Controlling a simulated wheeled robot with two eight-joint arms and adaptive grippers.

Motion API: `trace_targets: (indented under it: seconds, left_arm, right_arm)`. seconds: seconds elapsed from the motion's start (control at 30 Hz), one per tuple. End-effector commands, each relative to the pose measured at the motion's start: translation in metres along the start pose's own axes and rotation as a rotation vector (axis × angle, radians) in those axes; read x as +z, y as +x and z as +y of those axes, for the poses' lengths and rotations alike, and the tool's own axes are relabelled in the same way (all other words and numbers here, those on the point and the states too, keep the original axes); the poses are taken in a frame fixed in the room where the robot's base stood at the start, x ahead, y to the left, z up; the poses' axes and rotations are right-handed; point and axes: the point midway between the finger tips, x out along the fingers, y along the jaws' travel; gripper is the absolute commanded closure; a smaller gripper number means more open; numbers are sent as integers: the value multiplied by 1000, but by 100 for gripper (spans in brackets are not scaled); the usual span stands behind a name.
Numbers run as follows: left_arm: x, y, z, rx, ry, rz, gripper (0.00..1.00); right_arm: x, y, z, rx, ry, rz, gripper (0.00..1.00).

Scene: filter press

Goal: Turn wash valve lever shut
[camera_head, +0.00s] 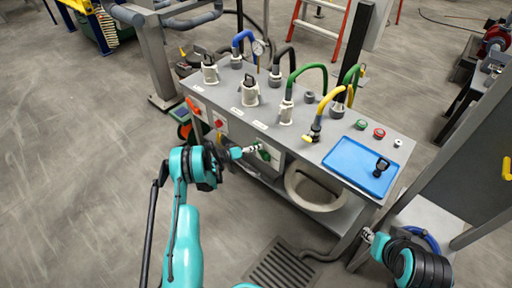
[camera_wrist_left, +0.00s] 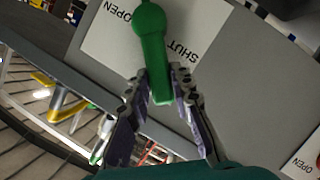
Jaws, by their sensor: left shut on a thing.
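The green wash valve lever (camera_wrist_left: 152,50) is on the grey front panel of the bench, over a white plate (camera_wrist_left: 112,38) printed OPEN and SHUT. Its free end lies between the fingers of my left gripper (camera_wrist_left: 162,88), which is shut on it. In the wrist view the lever runs from its round pivot at the top down to the fingers, with SHUT just right of it. In the head view the left gripper (camera_head: 246,151) reaches the green lever (camera_head: 264,153) at the bench front, partly hidden. My right gripper (camera_head: 368,236) is low at the right; its fingers are too small to read.
The bench top (camera_head: 312,150) carries cups, coloured hoses, a gauge and buttons. A blue tray (camera_head: 352,165) with a black object is at its right end. A red switch (camera_head: 220,124) is left of the lever. A grey cabinet (camera_head: 455,170) stands at right. Floor at left is clear.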

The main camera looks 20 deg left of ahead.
Motion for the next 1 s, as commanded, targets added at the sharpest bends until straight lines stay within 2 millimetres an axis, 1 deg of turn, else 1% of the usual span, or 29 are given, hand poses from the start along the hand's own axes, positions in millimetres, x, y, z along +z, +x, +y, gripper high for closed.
trace_targets:
  seconds: [0.23, 0.63, 0.67, 0.7, 0.73, 1.0]
  left_arm:
    - [1, 0, -1, 15, -42, 0, 100]
    - [1, 0, -1, 18, -48, 0, 100]
    - [1, 0, -1, 18, -48, 0, 73]
    - [1, 0, -1, 18, -48, 0, 62]
    - [1, 0, -1, 18, -48, 0, 57]
    - [1, 0, -1, 17, -46, 0, 57]
  right_arm:
    - [0, 0, 0, 0, 0, 0, 66]
    - [0, 0, 0, 0, 0, 0, 66]
    - [0, 0, 0, 0, 0, 0, 66]
    - [0, 0, 0, 0, 0, 0, 66]
    - [0, 0, 0, 0, 0, 0, 66]
    - [0, 0, 0, 0, 0, 0, 66]
